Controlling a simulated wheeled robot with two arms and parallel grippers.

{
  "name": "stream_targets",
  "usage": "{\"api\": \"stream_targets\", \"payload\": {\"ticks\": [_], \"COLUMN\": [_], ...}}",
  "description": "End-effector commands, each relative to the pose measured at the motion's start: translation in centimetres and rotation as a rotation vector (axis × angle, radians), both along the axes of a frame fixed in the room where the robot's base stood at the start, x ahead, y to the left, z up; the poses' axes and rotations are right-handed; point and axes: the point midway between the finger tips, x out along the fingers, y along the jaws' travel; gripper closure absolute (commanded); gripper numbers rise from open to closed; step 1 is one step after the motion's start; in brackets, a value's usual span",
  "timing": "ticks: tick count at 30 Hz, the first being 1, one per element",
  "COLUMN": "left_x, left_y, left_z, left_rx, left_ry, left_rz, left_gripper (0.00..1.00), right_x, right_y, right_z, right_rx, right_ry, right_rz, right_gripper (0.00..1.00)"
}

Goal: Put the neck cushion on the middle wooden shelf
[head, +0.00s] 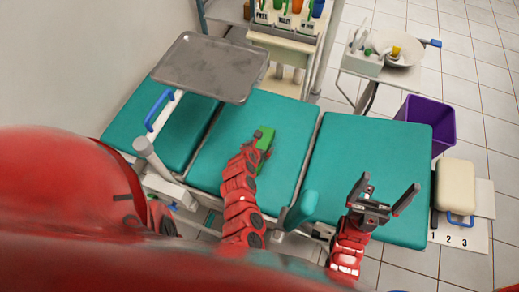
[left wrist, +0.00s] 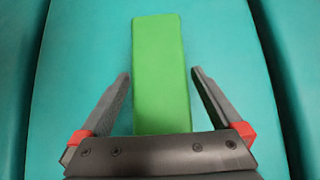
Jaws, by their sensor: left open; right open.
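A green oblong block (head: 266,138), which looks like the neck cushion, lies on the middle teal pad of the dental chair. In the left wrist view the green block (left wrist: 160,60) runs lengthwise between the fingers of my left gripper (left wrist: 161,76). Both fingers stand apart from its sides, with a gap on each. My left gripper is open; in the head view its arm partly covers the block. My right gripper (head: 390,184) is open and empty over the right teal pad. I cannot clearly make out a middle wooden shelf; a cart with a pale wooden top (head: 283,44) stands at the back.
A grey metal tray (head: 210,66) hangs over the left pad. A basin (head: 400,52) is at the back right. A purple bin (head: 428,115) and a cream case (head: 455,187) stand on the right.

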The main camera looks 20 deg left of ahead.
Motion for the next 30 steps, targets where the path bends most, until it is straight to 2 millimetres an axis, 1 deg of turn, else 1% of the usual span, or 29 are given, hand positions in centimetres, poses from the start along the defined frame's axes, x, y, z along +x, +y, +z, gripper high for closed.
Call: {"api": "stream_targets", "payload": {"ticks": [3, 6, 10, 17, 18, 20, 21, 23, 24, 26, 27, 30], "left_x": [1.0, 1.4, 1.7, 1.7, 1.7, 1.7, 1.7, 1.7, 1.7, 1.7, 1.7, 1.7], "left_y": [0.0, -0.2, 0.1, 0.0, 0.0, 0.0, 0.0, 0.0, 0.0, 0.0, 0.0, 0.0], "left_z": [-0.8, -1.4, -1.6, -1.7, -1.7, -1.7, -1.7, -1.7, -1.7, -1.7, -1.7, -1.7], "left_rx": [0.001, 0.0, 0.001, 0.001, 0.001, 0.001, 0.001, 0.001, 0.001, 0.001, 0.001, 0.001], "left_ry": [-0.001, 0.002, -0.002, -0.001, -0.001, -0.001, -0.001, -0.001, -0.001, -0.001, -0.001, 0.0], "left_rz": [-0.003, -0.004, 0.001, 0.001, 0.001, 0.001, 0.001, 0.001, 0.001, 0.001, 0.001, 0.001], "left_gripper": [0.0, 0.0, 0.0, 0.0, 0.07, 0.18, 0.25, 0.36, 0.43, 0.54, 0.61, 0.79], "right_x": [0.0, 0.0, 0.0, 0.0, 0.0, 0.0, 0.0, 0.0, 0.0, 0.0, 0.0, 0.0], "right_y": [0.0, 0.0, 0.0, 0.0, 0.0, 0.0, 0.0, 0.0, 0.0, 0.0, 0.0, 0.0], "right_z": [0.2, 0.3, 0.3, 0.3, 0.3, 0.3, 0.3, 0.3, 0.3, 0.3, 0.3, 0.3], "right_rx": [0.0, 0.0, 0.0, 0.0, 0.0, 0.0, 0.0, 0.0, 0.0, 0.0, 0.0, 0.0], "right_ry": [0.0, 0.0, 0.0, 0.0, 0.0, 0.0, 0.0, 0.0, 0.0, 0.0, 0.0, 0.0], "right_rz": [0.0, 0.0, 0.0, 0.0, 0.0, 0.0, 0.0, 0.0, 0.0, 0.0, 0.0, 0.0], "right_gripper": [0.0, 0.0, 0.0, 0.0, 0.0, 0.0, 0.0, 0.0, 0.0, 0.0, 0.0, 0.0]}}
